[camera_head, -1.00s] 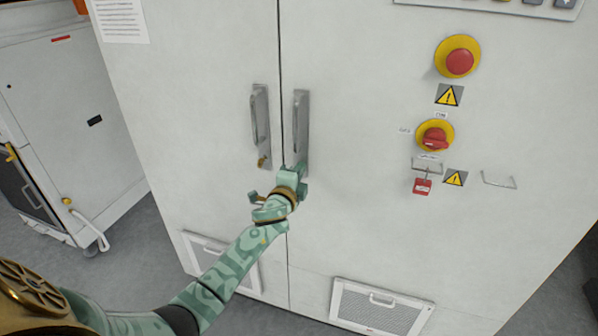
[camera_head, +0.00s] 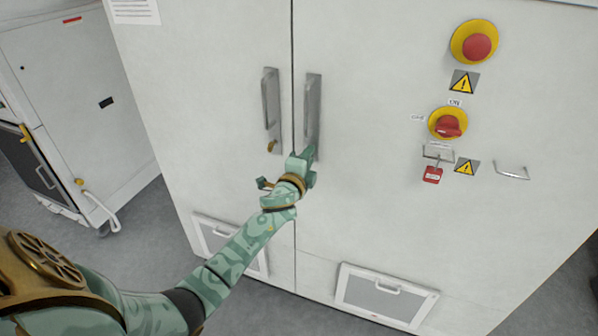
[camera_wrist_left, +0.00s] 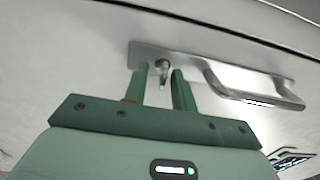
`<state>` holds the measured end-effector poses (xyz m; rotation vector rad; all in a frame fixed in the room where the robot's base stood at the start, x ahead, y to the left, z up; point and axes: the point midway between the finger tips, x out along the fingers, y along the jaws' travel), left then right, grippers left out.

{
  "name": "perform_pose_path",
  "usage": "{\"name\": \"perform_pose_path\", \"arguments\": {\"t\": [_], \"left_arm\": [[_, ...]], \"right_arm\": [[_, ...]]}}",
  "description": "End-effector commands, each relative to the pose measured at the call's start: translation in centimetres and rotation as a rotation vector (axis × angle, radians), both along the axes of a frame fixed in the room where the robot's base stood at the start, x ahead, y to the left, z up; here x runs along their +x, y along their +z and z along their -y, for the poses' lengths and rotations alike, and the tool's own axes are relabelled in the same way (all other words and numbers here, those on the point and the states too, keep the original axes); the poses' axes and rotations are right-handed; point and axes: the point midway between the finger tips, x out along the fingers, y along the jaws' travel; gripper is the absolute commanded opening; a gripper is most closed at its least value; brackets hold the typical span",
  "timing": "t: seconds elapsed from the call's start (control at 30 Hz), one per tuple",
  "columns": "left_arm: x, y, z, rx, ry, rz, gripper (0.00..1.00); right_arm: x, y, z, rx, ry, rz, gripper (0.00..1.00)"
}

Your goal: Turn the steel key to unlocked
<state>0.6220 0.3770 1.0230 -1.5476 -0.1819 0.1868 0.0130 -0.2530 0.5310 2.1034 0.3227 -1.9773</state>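The steel key (camera_wrist_left: 163,70) shows in the left wrist view, set in one end of the metal plate of a door handle. My left gripper (camera_wrist_left: 160,88) has its two fingers apart, one on each side of the key. A gap shows around the key, and the fingers do not look clamped on it. In the head view my left gripper (camera_head: 303,162) is at the lower end of the right door handle (camera_head: 312,105) and hides the key there. My right gripper is not in view.
The left door handle (camera_head: 270,98) has a brass-coloured key (camera_head: 272,146) below it. On the right door are a red stop button (camera_head: 477,46), a red rotary switch (camera_head: 448,125) and a red padlock (camera_head: 432,175). A white cabinet (camera_head: 85,95) stands at the left.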

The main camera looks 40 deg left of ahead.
Motion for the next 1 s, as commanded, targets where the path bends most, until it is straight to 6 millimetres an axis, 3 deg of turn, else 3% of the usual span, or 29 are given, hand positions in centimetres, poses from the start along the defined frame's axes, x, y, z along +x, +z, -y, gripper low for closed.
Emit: {"name": "perform_pose_path", "arguments": {"t": [0.2,0.53,0.73,1.0], "left_arm": [[-4.9,0.2,1.2,-0.001,-0.001,-0.002,0.26],[-12.8,0.0,3.0,-0.001,0.001,-0.003,0.26],[-14.8,0.0,3.6,0.001,0.001,-0.002,0.26],[-15.0,0.0,3.6,0.001,0.0,-0.001,0.26]], "right_arm": [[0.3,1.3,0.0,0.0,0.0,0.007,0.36],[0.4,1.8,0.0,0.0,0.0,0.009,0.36],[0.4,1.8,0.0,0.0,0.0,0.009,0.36],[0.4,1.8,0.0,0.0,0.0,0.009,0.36]]}}
